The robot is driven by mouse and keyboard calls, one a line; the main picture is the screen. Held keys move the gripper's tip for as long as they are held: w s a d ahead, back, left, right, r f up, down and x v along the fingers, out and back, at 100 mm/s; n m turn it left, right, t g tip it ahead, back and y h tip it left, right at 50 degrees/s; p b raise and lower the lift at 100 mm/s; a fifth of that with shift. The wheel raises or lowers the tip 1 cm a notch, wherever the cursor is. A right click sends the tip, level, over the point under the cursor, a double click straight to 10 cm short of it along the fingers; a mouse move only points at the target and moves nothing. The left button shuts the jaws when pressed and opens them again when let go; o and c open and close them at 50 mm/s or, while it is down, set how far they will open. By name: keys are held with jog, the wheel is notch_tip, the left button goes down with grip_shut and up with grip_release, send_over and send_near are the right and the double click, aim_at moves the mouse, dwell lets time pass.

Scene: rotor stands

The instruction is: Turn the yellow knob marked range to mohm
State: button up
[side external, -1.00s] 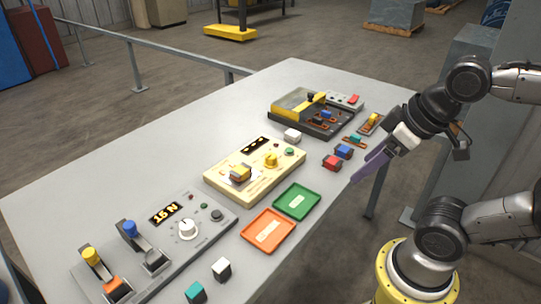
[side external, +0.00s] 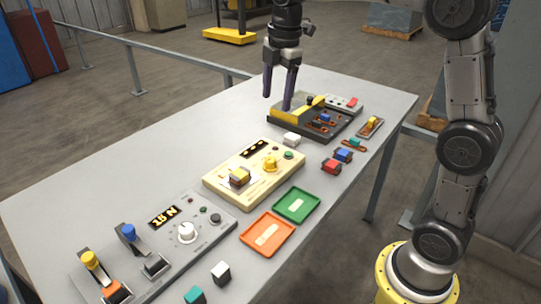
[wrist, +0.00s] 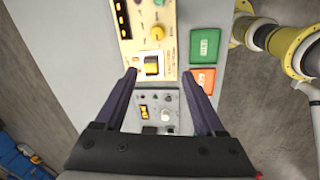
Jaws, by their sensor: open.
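The yellow knob (side external: 270,163) stands on the right part of a beige panel box (side external: 222,190), near a green button. It also shows in the wrist view (wrist: 157,33), near the top. Its markings are too small to read. My gripper (side external: 277,101) is open and empty, pointing down above the far part of the table, well clear of the knob. In the wrist view the fingers (wrist: 160,74) stand apart, with a yellow-and-black block (wrist: 151,66) on the beige box showing between them.
A grey panel (side external: 212,222) with a white knob and two levers lies at the near left. Green (side external: 297,206) and orange (side external: 267,234) trays lie beside the beige box. A dark open case (side external: 318,122) stands at the back below my gripper. Small blocks lie loose. The table's left side is clear.

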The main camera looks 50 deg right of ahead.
jog(key=g, duration=0.2)
send_near(270, 159)
jog(key=shift+m, duration=0.3)
jog(key=f, duration=0.8)
jog(key=shift+s+d+f, duration=0.15)
jog(key=shift+s+f, duration=0.05)
jog(key=shift+f, duration=0.2)
grip_shut()
